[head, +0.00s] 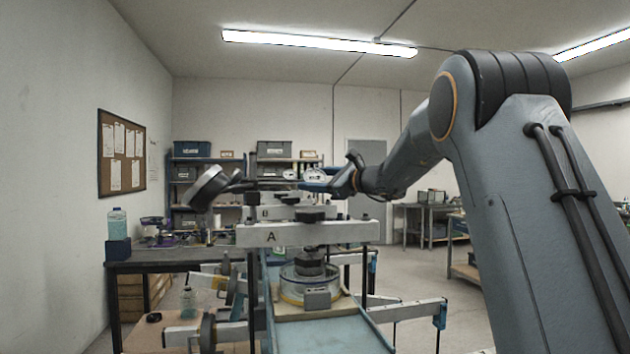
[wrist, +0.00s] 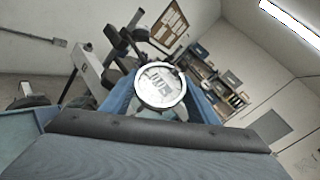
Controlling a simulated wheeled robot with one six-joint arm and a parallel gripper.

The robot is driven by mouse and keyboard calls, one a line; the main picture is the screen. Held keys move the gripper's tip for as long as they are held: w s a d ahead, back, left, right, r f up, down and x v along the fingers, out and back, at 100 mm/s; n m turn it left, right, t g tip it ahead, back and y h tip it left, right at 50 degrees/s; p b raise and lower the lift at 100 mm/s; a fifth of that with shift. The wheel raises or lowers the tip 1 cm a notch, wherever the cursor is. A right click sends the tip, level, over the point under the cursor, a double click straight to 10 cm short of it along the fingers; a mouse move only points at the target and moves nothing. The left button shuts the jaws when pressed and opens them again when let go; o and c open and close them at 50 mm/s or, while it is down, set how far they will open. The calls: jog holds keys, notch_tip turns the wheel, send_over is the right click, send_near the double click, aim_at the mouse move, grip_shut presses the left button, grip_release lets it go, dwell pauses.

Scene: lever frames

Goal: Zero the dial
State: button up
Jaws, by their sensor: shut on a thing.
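The round white dial (wrist: 160,86) faces the camera in the wrist view, with dark marks that are too blurred to read. It lies between my gripper's two blue fingers, which press at its sides. In the head view the dial (head: 315,174) is small, above the lever frames. My gripper (head: 318,182) reaches it from the right and is shut on it. A beam marked A (head: 310,233) stands nearest, with dark weights (head: 311,262) below it on a round base. A tilted dark cylinder (head: 207,187) is at the left end of an arm.
More lever frames stand behind beam A, one marked B. A dark bench (head: 160,266) with a bottle (head: 117,222) is at left. Shelves (head: 190,176) line the back wall. Clear floor shows on the right beyond the frames.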

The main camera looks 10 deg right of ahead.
jog(key=shift+d+r+n+g+y+p, duration=0.1)
jog(key=shift+n+g+y+p, duration=0.45)
jog(key=shift+n+g, duration=0.55)
jog(key=shift+n+g+p, duration=0.4)
jog(key=shift+n+g, duration=0.4)
jog(key=shift+n, duration=0.2)
jog(key=o, duration=1)
jog(key=shift+o, duration=0.2)
jog(key=b+v, duration=0.2)
jog(key=v, duration=0.5)
jog(key=shift+s+d+b, duration=0.2)
jog(key=shift+d+b, duration=0.1)
